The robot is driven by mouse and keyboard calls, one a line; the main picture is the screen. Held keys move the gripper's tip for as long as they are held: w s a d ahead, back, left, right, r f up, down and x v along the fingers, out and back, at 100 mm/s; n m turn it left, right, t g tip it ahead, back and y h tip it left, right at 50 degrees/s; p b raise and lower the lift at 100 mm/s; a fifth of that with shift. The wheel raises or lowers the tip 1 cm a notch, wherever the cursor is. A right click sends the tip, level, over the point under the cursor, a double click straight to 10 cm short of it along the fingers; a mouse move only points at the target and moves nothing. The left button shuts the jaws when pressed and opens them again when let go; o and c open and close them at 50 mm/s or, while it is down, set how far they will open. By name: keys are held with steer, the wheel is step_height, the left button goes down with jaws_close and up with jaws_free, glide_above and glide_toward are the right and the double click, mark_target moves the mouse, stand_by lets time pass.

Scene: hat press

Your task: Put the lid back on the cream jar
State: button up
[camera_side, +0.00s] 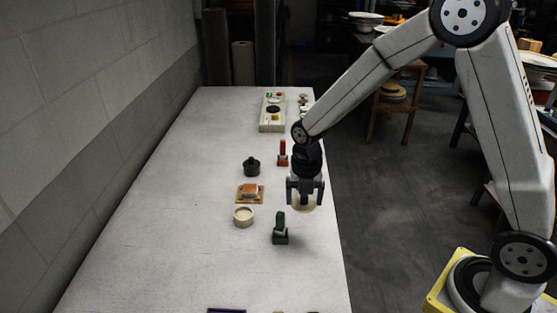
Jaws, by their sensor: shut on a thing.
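The cream jar (243,217) stands on the table, open at the top, left of my gripper. My gripper (304,199) points down and is shut on a round cream piece, which looks like the lid (304,206). It holds the lid to the right of the jar, near the table's right edge. The fingers hide part of the lid. I cannot tell exactly how high it is above the table.
A green upright tool (280,230) stands just left of and nearer than my gripper. An orange block on a tan base (250,193), a black pot (252,167) and a red stand (283,155) are behind.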

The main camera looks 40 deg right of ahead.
steer(key=w+a+f, duration=0.1)
steer(key=w+a, duration=0.2)
steer(key=w, duration=0.5)
steer(key=w+a+f, duration=0.1)
steer(key=w+a, duration=0.3)
steer(key=w, duration=0.4)
steer(key=shift+f, duration=0.25)
steer(key=shift+d+f, duration=0.1)
steer(key=shift+f, duration=0.15)
steer(key=shift+f, duration=2.95)
steer(key=shift+f, duration=0.2)
steer(key=o, duration=0.9)
steer(key=shift+r, duration=0.25)
steer(key=shift+r, duration=3.25)
